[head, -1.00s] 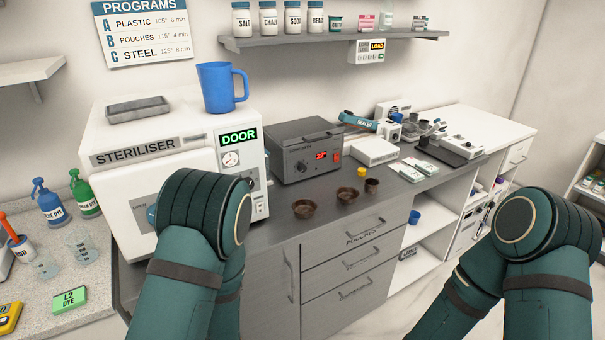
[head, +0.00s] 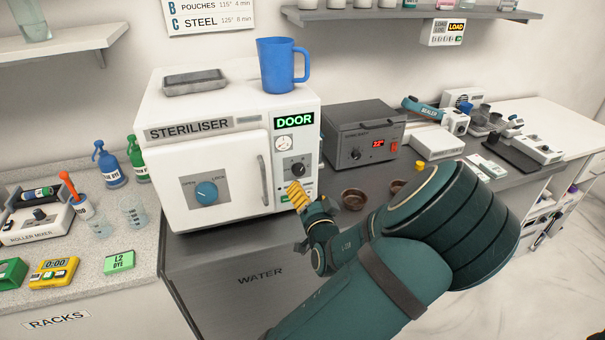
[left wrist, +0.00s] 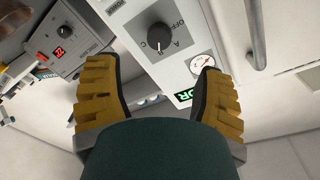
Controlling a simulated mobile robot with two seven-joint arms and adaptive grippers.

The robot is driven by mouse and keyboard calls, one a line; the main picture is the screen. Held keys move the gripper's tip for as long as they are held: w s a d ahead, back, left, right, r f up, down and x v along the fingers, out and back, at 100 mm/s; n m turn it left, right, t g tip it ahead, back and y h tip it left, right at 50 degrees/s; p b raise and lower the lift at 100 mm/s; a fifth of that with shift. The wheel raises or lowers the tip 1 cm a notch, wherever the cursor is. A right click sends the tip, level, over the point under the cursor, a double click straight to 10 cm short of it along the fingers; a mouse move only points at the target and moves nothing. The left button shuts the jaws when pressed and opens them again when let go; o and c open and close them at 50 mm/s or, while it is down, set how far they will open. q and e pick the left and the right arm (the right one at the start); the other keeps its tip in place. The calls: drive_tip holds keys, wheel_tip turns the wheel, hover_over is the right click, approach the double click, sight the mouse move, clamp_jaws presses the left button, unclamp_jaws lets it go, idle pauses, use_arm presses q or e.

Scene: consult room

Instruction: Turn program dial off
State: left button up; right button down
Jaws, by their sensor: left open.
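The white steriliser (head: 200,97) stands on the counter with its display (head: 294,121) reading DOOR in green. Its black program dial (head: 297,170) is on the right-hand panel below a round gauge (head: 284,143). My right gripper is not in view.
A round blue open/lock knob (head: 206,192) and a vertical door handle (head: 263,180) are left of the dial. A blue mug (head: 282,64) and a grey tray (head: 195,82) sit on top. A grey control box (head: 358,135) and brown bowls (head: 354,199) stand to the right.

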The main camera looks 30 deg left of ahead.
sight(299, 172)
use_arm(q)
drive_tip(key=x, duration=0.9)
clamp_jaws()
